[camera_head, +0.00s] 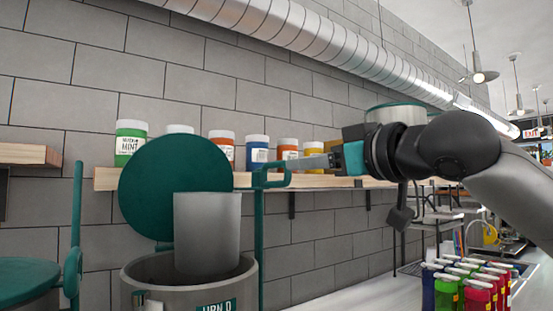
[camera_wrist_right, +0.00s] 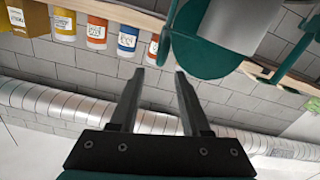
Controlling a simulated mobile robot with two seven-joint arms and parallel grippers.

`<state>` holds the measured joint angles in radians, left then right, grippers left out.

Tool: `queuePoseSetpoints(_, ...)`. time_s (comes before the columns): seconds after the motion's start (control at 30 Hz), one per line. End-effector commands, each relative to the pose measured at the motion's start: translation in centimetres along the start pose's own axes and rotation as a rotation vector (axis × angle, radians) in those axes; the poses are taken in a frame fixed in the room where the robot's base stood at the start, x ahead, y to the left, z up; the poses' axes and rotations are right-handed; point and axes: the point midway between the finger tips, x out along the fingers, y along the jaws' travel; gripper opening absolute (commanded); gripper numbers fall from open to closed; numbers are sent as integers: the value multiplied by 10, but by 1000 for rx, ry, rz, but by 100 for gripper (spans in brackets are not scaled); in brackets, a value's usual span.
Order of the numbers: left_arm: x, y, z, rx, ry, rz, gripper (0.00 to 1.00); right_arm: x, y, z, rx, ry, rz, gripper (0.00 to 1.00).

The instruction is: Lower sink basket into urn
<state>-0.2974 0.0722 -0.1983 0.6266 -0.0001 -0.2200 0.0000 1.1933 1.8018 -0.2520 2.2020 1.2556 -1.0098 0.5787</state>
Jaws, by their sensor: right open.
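The basket, a plain grey cylinder (camera_head: 207,235), stands upright with its lower end inside the mouth of the grey urn (camera_head: 185,270) and most of its height above the rim. It also shows in the right wrist view (camera_wrist_right: 245,22). A round teal lid (camera_head: 160,185) stands open behind it. A teal post with a hooked handle (camera_head: 275,181) rises at the urn's right side. My right gripper (camera_head: 272,164) is open and empty, pointing left close to the handle's top. In the wrist view its fingers (camera_wrist_right: 158,72) are spread. Contact with the handle cannot be told. My left gripper is out of view.
A wooden shelf (camera_head: 335,183) with several colored jars runs along the brick wall behind. A second urn with a teal lid (camera_head: 28,280) and post stands at left. The counter (camera_head: 340,298) between is bare.

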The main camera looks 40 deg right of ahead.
Motion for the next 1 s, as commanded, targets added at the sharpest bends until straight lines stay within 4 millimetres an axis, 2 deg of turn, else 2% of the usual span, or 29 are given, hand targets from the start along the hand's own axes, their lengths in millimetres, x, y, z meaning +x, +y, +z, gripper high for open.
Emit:
queuePoseSetpoints(0.1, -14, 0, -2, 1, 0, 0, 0, 24, -1, -3, 2, -3, -6, 47)
queuePoseSetpoints(0.5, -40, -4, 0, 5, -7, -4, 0, 83, 0, -2, 3, 1, -3, 47)
queuePoseSetpoints(0.7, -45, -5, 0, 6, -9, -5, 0, 96, 0, -1, 1, 1, 0, 47)
queuePoseSetpoints(1.0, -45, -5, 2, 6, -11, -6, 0, 98, 0, 0, -1, 1, 0, 47)
